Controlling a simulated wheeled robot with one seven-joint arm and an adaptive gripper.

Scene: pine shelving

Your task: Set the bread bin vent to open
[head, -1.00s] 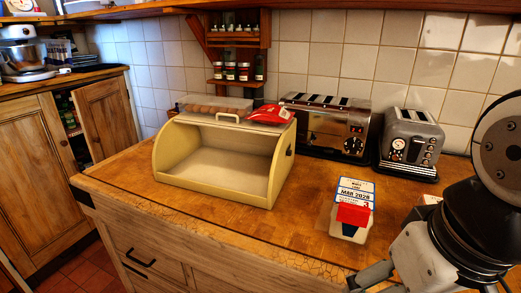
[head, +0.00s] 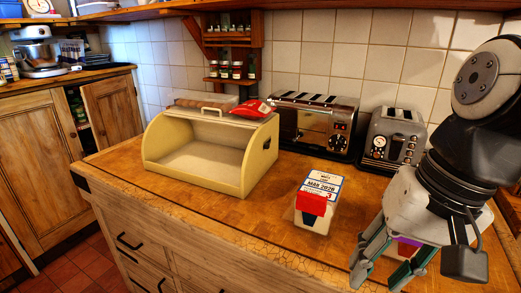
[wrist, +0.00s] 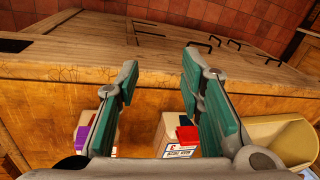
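The cream bread bin (head: 192,187) stands on the wooden counter with its front open. A small dark fitting (head: 267,143) on its right side may be the vent; its setting is too small to read. The bin also shows at the lower right of the wrist view (wrist: 262,135). My gripper (head: 378,272) is open and empty at the right front of the counter, well to the right of the bin. In the wrist view its green-padded fingers (wrist: 160,68) are spread wide with nothing between the tips.
A carton with a red flap (head: 313,204) stands between bin and gripper. A purple-marked carton (wrist: 82,136) is close to my gripper. Two toasters (head: 315,125) (head: 393,140) stand behind. A red packet (head: 251,109) lies on top of the bin. Bare counter (head: 262,205) lies right of the bin.

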